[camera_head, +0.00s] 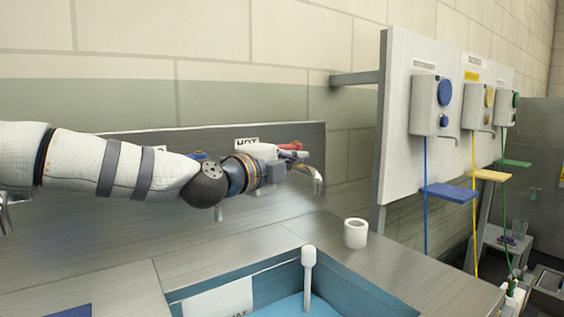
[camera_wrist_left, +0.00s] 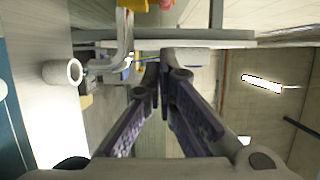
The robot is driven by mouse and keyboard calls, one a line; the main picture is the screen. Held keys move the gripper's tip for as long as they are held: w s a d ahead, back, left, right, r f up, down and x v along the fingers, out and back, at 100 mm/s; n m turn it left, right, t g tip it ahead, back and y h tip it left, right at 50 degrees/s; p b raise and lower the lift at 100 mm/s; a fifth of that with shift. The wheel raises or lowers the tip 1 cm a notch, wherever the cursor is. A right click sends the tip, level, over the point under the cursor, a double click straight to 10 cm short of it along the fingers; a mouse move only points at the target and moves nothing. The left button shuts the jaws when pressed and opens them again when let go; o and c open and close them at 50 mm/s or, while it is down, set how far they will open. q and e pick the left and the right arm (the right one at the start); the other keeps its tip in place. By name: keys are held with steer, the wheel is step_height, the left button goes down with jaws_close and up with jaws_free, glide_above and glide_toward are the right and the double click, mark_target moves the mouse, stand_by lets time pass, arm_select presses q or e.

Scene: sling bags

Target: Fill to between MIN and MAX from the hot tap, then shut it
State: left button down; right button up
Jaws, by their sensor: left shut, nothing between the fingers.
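The hot tap has a red handle (camera_head: 289,146) and a curved metal spout (camera_head: 316,180), under a HOT label (camera_head: 246,141) on the metal back panel. My left gripper (camera_head: 294,157) is shut and empty beside the tap, hiding much of its body. Contact with the handle cannot be told. In the left wrist view the fingers (camera_wrist_left: 160,82) converge, with the spout (camera_wrist_left: 125,40) nearby. The basin (camera_head: 358,287) is blue inside, with a partly cropped MAX label (camera_head: 230,303). The water level cannot be told, and no stream shows. My right gripper is out of view.
A white standpipe (camera_head: 309,270) rises from the basin. A white hollow cylinder (camera_head: 355,233) stands on the counter to its right. A wall board (camera_head: 398,145) with blue, yellow and green dispensers stands at the right. The counter (camera_head: 110,275) left of the basin is mostly clear.

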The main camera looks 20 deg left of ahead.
mark_target(283, 148)
arm_select(q)
steer(key=a, duration=0.1)
steer(key=w+a, duration=0.1)
steer(key=a, duration=0.1)
steer(key=shift+w+a+r, duration=0.1)
steer(key=shift+w+a, duration=0.15)
steer(key=shift+w, duration=0.1)
steer(key=shift+w+a, duration=0.45)
steer(key=shift+a, duration=0.4)
